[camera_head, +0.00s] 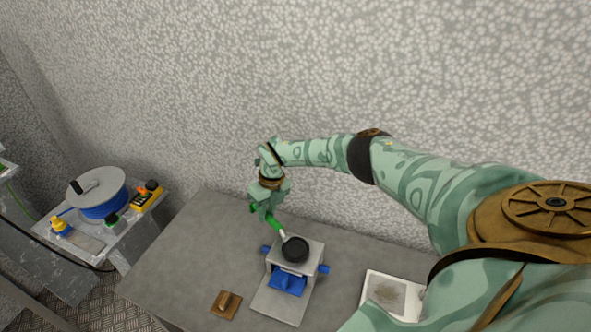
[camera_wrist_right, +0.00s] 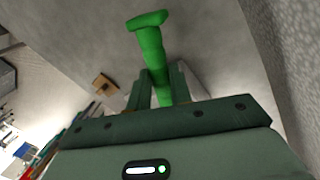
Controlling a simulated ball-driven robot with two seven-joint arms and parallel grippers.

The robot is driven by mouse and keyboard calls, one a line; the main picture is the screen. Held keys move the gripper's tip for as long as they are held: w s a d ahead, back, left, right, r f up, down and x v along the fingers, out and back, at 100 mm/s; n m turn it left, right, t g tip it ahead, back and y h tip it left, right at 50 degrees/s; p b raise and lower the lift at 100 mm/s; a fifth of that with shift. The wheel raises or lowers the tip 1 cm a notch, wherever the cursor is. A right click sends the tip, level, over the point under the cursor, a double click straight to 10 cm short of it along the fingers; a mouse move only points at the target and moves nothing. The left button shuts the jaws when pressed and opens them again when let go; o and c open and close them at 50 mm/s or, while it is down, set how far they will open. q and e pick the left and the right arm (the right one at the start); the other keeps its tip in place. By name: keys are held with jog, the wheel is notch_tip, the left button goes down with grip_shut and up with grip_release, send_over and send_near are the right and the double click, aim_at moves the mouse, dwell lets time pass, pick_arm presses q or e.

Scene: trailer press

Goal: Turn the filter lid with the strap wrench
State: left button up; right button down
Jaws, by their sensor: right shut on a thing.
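The strap wrench (camera_head: 273,222) has a green handle and a pale shaft that runs down to the black round filter lid (camera_head: 295,250). The lid sits on top of a grey press housing (camera_head: 311,254) with blue parts. My right gripper (camera_head: 266,210) is shut on the green handle, above and to the left of the lid. In the right wrist view, the green handle (camera_wrist_right: 152,50) passes between the fingers of my right gripper (camera_wrist_right: 158,95). Whether the strap lies fully around the lid is too small to tell. My left gripper is not in view.
A small brown block with a knob (camera_head: 226,304) lies on the grey table (camera_head: 200,240), left of the housing. A white tray (camera_head: 393,293) lies to the right. A side table at left holds a blue drum (camera_head: 104,206) and a yellow device (camera_head: 147,197).

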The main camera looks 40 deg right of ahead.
jog(key=shift+d+m, duration=0.45)
jog(key=shift+m, duration=0.05)
jog(key=d+m+p, duration=0.2)
jog(key=d+m, duration=0.1)
jog(key=shift+s+d+t, duration=0.1)
jog(key=shift+s+t, duration=0.3)
